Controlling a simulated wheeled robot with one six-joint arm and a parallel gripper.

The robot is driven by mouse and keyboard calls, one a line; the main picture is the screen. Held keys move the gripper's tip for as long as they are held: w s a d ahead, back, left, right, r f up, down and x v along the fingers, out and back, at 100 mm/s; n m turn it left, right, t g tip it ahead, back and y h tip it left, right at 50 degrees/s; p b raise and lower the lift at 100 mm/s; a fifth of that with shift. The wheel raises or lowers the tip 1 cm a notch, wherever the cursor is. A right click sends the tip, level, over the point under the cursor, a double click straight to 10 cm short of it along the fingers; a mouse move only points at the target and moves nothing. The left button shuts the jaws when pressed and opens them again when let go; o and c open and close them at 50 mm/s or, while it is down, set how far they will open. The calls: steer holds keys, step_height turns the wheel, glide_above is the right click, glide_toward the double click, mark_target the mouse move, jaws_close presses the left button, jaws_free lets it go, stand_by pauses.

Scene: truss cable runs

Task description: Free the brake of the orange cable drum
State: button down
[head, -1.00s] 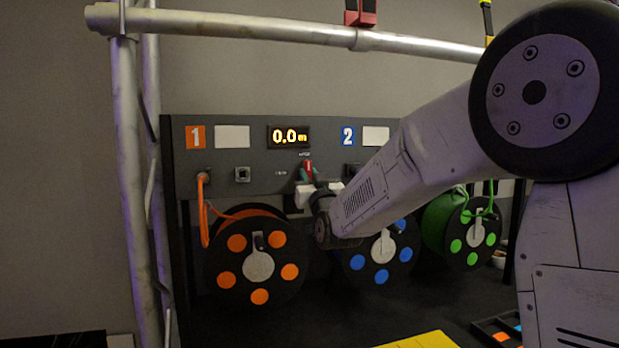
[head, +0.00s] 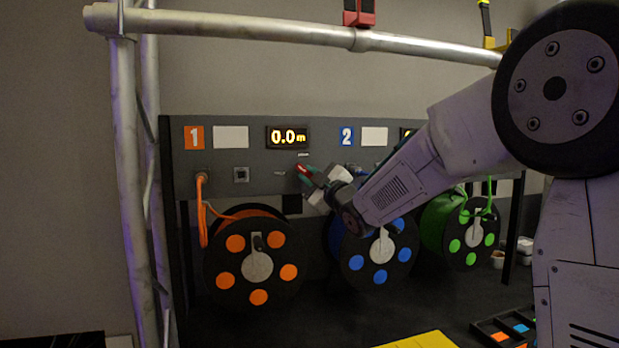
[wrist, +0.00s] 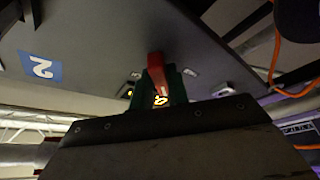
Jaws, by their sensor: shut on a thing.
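The orange cable drum (head: 257,266) hangs below the left end of the grey panel, under the orange label 1 (head: 194,137). A red lever (head: 302,169) is on the panel below the display (head: 288,137), which reads 0.0 m. The lever tilts to the left in the head view. My gripper (head: 309,175), with green fingertips, is shut on the lever and reaches it from the lower right. In the wrist view the red lever (wrist: 156,68) stands between the green fingers; its lower part is partly hidden.
A blue drum (head: 381,255) and a green drum (head: 470,237) hang to the right, the blue one partly behind my arm. A metal truss tube (head: 290,30) runs above the panel, and upright tubes (head: 128,180) stand at the left. A parts tray (head: 489,328) is at lower right.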

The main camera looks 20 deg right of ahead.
steer(key=n+g, duration=0.1)
steer(key=n, duration=0.4)
steer(key=shift+r+g+y, duration=0.2)
steer(key=shift+g+y, duration=0.2)
steer(key=shift+n+g, duration=0.7)
steer(key=shift+n, duration=1.4)
steer(key=c, duration=1.4)
jaws_free()
steer(key=shift+o, duration=0.2)
steer(key=v, duration=0.7)
steer(key=shift+s, duration=0.35)
